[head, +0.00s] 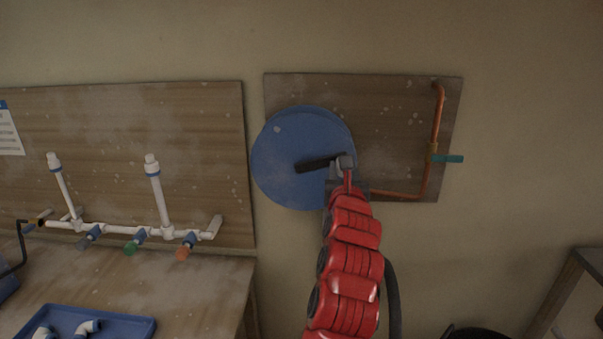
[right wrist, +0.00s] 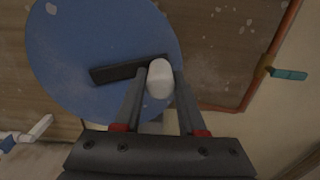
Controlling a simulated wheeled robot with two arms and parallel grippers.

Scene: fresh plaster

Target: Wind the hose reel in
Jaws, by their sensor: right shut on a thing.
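The hose reel (head: 283,145) is a blue disc mounted on a wooden wall board. A dark crank arm (head: 318,163) runs from near its middle toward its right edge and ends in a pale handle. In the right wrist view the blue reel (right wrist: 85,45), the dark crank arm (right wrist: 115,72) and the white handle (right wrist: 159,80) show up close. My right gripper (head: 345,165), on the red arm, is shut on the handle; in the right wrist view its fingers (right wrist: 160,88) lie on both sides of it. A dark hose (head: 392,295) hangs below, partly behind my arm. My left gripper is not in view.
A copper pipe (head: 437,115) with a teal valve lever (head: 448,159) runs right of the reel. White pipes (head: 120,231) with coloured valves stand at left above a bench with a blue tray (head: 120,324). A shelf frame (head: 560,295) stands at lower right.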

